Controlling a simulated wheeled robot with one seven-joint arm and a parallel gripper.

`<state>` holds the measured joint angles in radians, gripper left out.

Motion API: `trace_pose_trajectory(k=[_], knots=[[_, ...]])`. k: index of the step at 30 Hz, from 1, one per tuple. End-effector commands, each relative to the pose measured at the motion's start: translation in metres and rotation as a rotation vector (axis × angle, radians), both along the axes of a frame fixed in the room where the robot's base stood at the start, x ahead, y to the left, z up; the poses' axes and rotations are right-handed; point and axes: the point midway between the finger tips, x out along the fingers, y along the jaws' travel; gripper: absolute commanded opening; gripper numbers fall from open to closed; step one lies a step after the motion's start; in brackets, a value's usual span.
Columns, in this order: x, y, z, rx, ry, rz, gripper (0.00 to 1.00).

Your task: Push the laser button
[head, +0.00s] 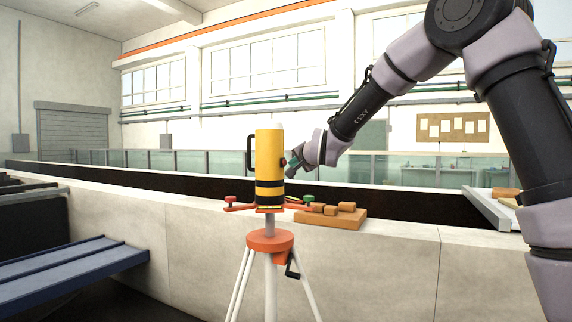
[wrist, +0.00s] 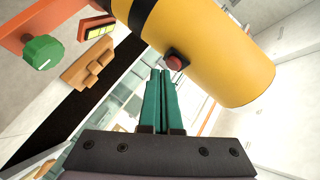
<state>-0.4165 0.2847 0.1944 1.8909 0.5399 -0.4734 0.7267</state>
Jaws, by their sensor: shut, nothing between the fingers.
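The laser (head: 269,160) is a yellow upright cylinder with black bands and a black side handle. It stands on an orange-topped white tripod (head: 270,241). Its button (wrist: 175,61) is a dark red knob on a black ring, set in the yellow side in the wrist view; in the head view the button (head: 284,162) shows at the right side of the cylinder. My gripper (wrist: 160,72) has its teal fingers shut and empty, with the tips very close to the button. I cannot tell whether they touch. My gripper also shows in the head view (head: 289,170), right beside the laser.
A green knob (head: 308,199) and a red knob (head: 230,200) sit on the orange arms under the laser. Wooden blocks on a board (head: 332,217) lie on the concrete wall behind. A blue bench (head: 70,275) stands at the lower left.

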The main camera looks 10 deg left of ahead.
Motion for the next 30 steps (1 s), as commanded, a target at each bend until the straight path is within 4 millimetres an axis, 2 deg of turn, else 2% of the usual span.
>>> trace_pose_trajectory(k=[11, 24, 30], knots=[[-0.001, -0.005, 0.0, -0.001, 0.0, -0.001, 0.0], [-0.016, -0.046, 0.0, -0.001, -0.001, -0.002, 0.0], [-0.021, -0.058, 0.0, 0.0, 0.001, -0.001, 0.0]])
